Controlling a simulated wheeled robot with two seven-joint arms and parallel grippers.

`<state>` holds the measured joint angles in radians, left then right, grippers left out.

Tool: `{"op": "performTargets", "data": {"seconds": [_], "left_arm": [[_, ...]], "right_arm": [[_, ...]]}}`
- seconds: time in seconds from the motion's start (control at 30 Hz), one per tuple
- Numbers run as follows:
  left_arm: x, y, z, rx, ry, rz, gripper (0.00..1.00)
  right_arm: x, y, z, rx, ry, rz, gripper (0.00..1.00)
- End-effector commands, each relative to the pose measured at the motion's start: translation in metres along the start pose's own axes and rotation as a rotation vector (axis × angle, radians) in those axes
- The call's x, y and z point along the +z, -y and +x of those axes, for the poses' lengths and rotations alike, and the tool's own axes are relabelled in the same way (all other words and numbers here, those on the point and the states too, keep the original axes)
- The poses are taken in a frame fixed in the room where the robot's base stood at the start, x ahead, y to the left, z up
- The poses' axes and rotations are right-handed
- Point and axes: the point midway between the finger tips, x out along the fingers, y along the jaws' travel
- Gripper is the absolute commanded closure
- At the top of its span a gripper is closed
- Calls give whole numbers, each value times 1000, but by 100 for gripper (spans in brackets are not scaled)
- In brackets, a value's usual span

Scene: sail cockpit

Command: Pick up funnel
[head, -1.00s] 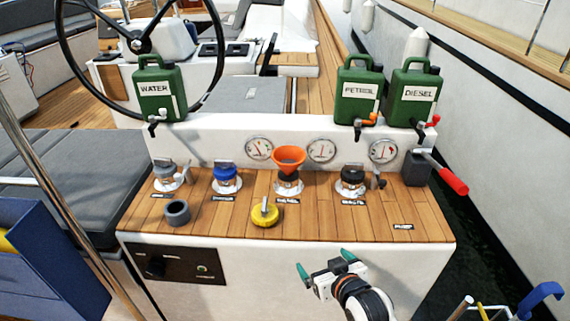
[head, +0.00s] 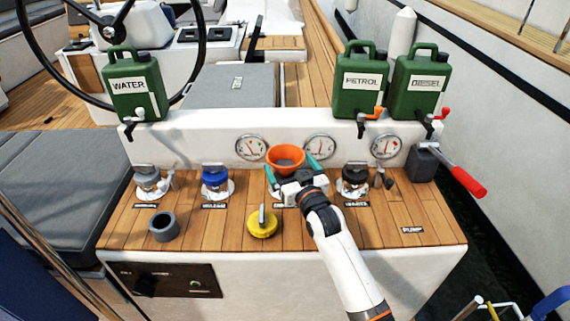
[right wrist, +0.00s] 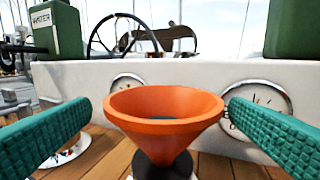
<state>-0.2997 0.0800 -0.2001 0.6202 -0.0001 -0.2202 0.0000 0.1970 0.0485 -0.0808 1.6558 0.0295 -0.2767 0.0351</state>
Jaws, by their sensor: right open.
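The orange funnel (head: 285,158) stands upright in the middle filler on the teak console. In the right wrist view the funnel (right wrist: 165,110) is centred, and its lower end goes into a dark fitting (right wrist: 163,168). My right gripper (head: 292,172) is open, with a green finger on either side of the funnel. In the right wrist view the left finger is apart from the funnel, and the right finger lies close to its rim; I cannot tell if it touches. The funnel's lower part is hidden behind the gripper in the head view. My left gripper is not in view.
A yellow cap (head: 262,224) and a grey ring (head: 163,228) lie in front on the teak top (head: 215,230). A blue cap (head: 215,178) and a black cap (head: 355,177) flank the funnel. Green cans labelled WATER (head: 135,85), PETROL (head: 358,82) and DIESEL (head: 415,85) stand behind.

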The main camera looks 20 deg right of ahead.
Motion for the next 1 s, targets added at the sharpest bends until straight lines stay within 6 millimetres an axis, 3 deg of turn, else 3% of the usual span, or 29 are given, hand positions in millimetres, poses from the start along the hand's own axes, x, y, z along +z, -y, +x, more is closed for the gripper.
{"op": "performTargets", "data": {"seconds": [0.3, 0.6, 0.8, 1.0], "left_arm": [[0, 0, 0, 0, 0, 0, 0], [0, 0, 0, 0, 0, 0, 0], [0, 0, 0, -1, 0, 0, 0], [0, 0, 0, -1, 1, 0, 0]], "right_arm": [[2, 3, 44, 0, 1, 0, 0], [1, 3, 49, 0, 0, 0, 0], [1, 3, 48, 0, -1, 0, 31], [2, 3, 48, 0, 0, 0, 31]]}}
